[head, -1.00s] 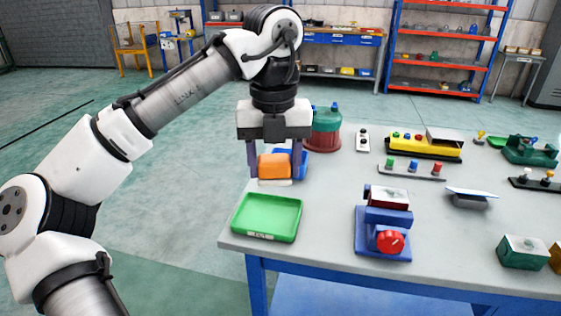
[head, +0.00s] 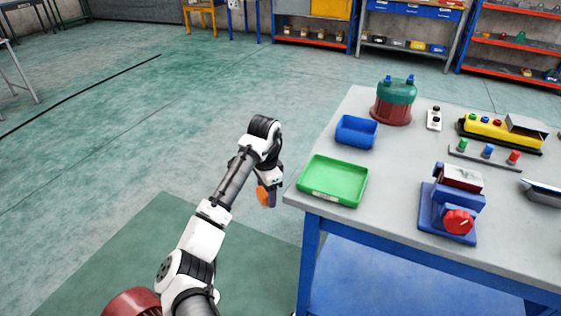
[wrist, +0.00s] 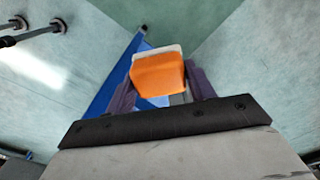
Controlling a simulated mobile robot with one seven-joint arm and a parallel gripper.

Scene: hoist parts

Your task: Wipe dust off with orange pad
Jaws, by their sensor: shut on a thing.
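My gripper (head: 268,192) is shut on the orange pad (head: 262,196). It holds the pad over the floor, just off the left edge of the workbench and below the level of its top. In the wrist view the orange pad (wrist: 158,75) sits between the two dark fingers, with a whitish layer along its far side. On the bench, a blue vise-like device (head: 450,212) with a red knob carries a block whose top is reddish and grey-white. Whether that top is dusty is too small to tell.
A green tray (head: 333,180) lies at the bench's near left corner, with an empty blue bin (head: 356,132) behind it. A red and green canister (head: 395,100) and a yellow control box (head: 498,131) stand farther back. The floor left of the bench is clear.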

